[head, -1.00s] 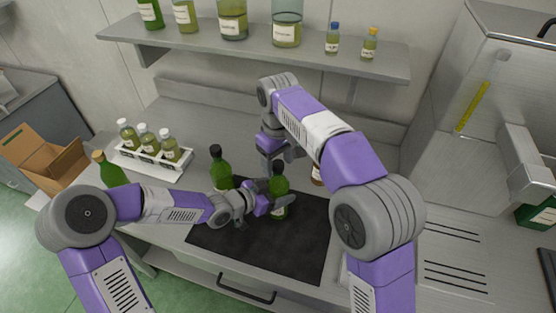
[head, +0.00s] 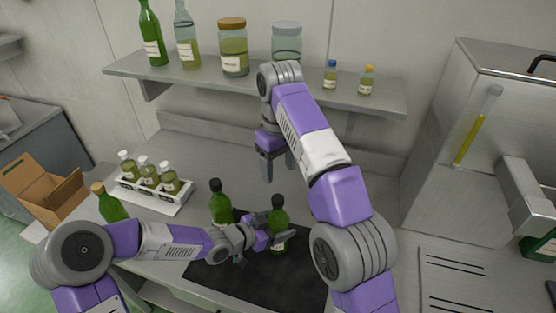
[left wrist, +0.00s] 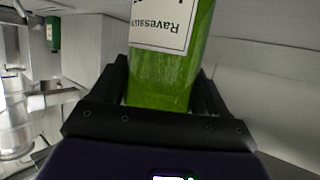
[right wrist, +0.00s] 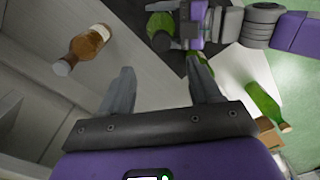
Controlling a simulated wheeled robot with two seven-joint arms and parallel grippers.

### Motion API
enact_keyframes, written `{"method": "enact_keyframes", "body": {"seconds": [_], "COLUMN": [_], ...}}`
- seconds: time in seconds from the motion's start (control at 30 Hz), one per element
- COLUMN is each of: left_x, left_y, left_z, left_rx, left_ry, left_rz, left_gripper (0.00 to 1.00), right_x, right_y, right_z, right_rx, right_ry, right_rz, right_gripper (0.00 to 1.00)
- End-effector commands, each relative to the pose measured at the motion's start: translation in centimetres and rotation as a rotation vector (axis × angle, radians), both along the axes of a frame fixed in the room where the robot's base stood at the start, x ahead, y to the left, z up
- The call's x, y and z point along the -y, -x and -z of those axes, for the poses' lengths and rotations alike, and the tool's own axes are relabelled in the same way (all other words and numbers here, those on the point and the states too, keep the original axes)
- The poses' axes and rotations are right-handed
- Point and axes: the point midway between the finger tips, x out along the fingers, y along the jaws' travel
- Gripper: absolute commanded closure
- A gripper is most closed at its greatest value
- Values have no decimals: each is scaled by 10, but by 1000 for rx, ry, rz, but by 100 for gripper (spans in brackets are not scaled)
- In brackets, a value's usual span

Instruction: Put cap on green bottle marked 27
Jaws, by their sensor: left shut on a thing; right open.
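A green bottle (head: 279,238) with a dark top (head: 278,201) and a pale label stands upright on the dark mat. My left gripper (head: 268,236) is shut around it. In the left wrist view its green body (left wrist: 165,78) fills the jaws, and part of its label reads upside down; no number shows. A second green bottle (head: 219,206) with a black top stands to its left; its label is too small to read. My right gripper (head: 277,170) is open and empty, behind and above the held bottle. No loose cap shows.
A white rack (head: 150,192) of small bottles and another green bottle (head: 111,208) stand at left, near an open cardboard box (head: 45,190). A shelf (head: 260,85) of bottles and jars runs behind. An amber bottle (right wrist: 90,42) shows in the right wrist view.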

Motion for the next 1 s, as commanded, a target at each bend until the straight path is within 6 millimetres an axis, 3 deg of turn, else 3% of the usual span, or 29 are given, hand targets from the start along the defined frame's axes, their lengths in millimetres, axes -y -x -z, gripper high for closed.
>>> {"method": "enact_keyframes", "body": {"seconds": [0.3,0.7,0.73,0.87,1.0], "left_x": [0,0,0,0,0], "left_y": [0,0,0,0,0], "left_z": [0,0,0,0,0], "left_rx": [1,1,1,1,1], "left_ry": [0,0,0,0,1], "left_rz": [0,0,0,0,0], "left_gripper": [100,100,22,2,0], "right_x": [-2,-2,-2,-2,-2], "right_y": [2,3,3,3,3], "right_z": [-16,-18,-18,-18,-18], "right_rx": [6,7,7,7,7], "right_ry": [3,4,4,4,4], "right_rz": [-7,-11,-11,-11,-11], "right_gripper": [37,37,37,37,37]}}
